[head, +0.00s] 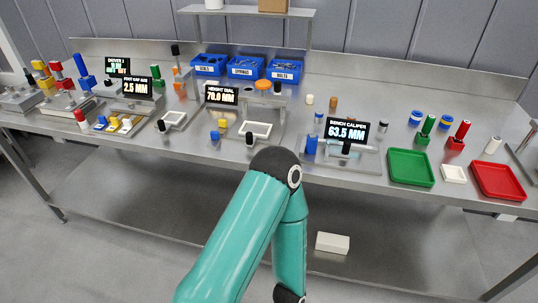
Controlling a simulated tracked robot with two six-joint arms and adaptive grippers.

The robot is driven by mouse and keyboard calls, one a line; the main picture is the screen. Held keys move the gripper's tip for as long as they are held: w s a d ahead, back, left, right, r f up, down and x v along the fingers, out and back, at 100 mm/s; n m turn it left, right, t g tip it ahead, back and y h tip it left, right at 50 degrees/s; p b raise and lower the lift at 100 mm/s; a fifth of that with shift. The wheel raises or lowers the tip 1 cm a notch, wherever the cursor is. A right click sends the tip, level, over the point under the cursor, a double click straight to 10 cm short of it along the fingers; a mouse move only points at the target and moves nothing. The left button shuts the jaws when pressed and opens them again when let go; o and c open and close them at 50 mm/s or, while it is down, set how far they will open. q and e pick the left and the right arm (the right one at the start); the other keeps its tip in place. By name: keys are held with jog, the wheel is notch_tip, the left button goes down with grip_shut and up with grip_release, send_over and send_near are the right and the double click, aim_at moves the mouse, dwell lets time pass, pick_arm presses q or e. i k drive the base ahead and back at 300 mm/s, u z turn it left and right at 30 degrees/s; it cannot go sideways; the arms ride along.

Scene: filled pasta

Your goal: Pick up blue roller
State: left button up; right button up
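Upright blue cylinder (311,145) stands at the left side of the bench caliper, whose display (346,131) reads 63.5 MM. It looks like the blue roller, but other small blue pieces show too: one (214,135) at the left end of the height dial station and one (319,117) behind the caliper. I cannot tell for certain which is meant. A teal arm of mine rises from the bottom to an elbow below the bench edge, then bends down out of the picture. Neither gripper is in view.
The steel bench (400,95) holds several gauge stations. A green tray (410,167), a white pad (453,174) and a red tray (498,181) lie at the right front. Blue bins (246,67) stand at the back. A white box (332,242) lies on the lower shelf.

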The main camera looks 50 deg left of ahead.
aim_at(311, 146)
jog(key=u, duration=0.05)
jog(key=k, duration=0.5)
jog(key=u, duration=4.15)
jog(key=k, duration=0.1)
jog(key=z, duration=2.55)
jog(key=i, duration=1)
